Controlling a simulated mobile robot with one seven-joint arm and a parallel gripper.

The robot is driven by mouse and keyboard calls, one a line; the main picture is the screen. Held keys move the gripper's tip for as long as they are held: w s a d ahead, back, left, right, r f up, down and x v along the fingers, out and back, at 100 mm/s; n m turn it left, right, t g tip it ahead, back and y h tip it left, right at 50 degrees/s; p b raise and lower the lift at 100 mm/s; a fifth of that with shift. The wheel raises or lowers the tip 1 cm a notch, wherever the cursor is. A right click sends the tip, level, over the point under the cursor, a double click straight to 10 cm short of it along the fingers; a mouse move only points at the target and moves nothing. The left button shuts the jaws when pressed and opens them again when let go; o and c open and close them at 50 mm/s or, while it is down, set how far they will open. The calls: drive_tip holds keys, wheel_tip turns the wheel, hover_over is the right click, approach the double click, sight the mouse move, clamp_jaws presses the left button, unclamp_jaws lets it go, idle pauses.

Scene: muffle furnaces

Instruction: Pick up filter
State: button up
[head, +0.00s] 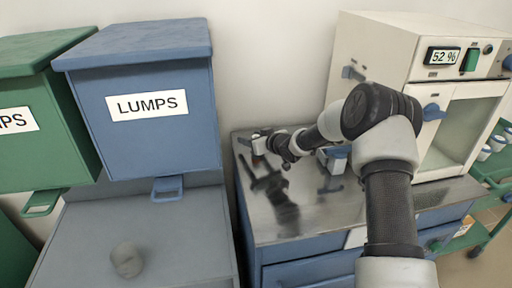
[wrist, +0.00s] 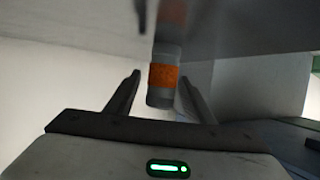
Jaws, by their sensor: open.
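A small grey cylinder with an orange band, apparently the filter, shows in the wrist view (wrist: 163,78). It seems to stand on the shiny metal top, which fills the upper part of that view. My gripper (wrist: 160,74) is open, with one dark finger on each side of the cylinder. Gaps show between the cylinder and both fingers. In the head view my gripper (head: 266,146) is low over the back left of the metal counter (head: 320,215). There the cylinder is mostly hidden by the gripper, with only a small reddish spot showing.
A blue bin marked LUMPS (head: 150,125) and a green bin (head: 45,120) stand left of the counter. A grey lump (head: 127,260) lies on the grey tray below. A cream furnace (head: 385,60) reading 52 % stands at the right. The counter's front left is clear.

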sight(253, 136)
drive_tip(key=shift+w+a+f, duration=0.1)
drive_tip(key=shift+w+a, duration=0.05)
drive_tip(key=shift+w, duration=0.05)
drive_tip(key=c, duration=1.1)
drive_tip(key=shift+r, duration=0.25)
drive_tip(key=shift+c, duration=0.2)
drive_tip(key=shift+m, duration=0.3)
drive_tip(key=r+p, duration=0.1)
drive_tip(key=r, duration=0.3)
drive_tip(key=s+r+p, duration=0.1)
drive_tip(key=r, duration=0.2)
drive_tip(key=s+r+p, duration=0.1)
drive_tip(key=r, duration=0.3)
drive_tip(key=shift+s+d+r, duration=0.2)
drive_tip(key=shift+d+r, duration=0.1)
drive_tip(key=shift+d, duration=0.1)
drive_tip(key=s+d+r+m+t+h, duration=0.1)
drive_tip(key=s+d+r+m+h, duration=0.25)
drive_tip(key=s+d, duration=0.45)
drive_tip(key=s+d+r+m+t+h, duration=0.1)
drive_tip(key=s+d+r+m+h, duration=0.25)
drive_tip(key=s+d, duration=0.45)
wheel_tip(253, 136, up, 14)
drive_tip(key=p, duration=1.6)
drive_tip(key=shift+a+n+h, duration=0.25)
drive_tip(key=shift+n+h, duration=0.05)
drive_tip(key=shift+n, duration=0.1)
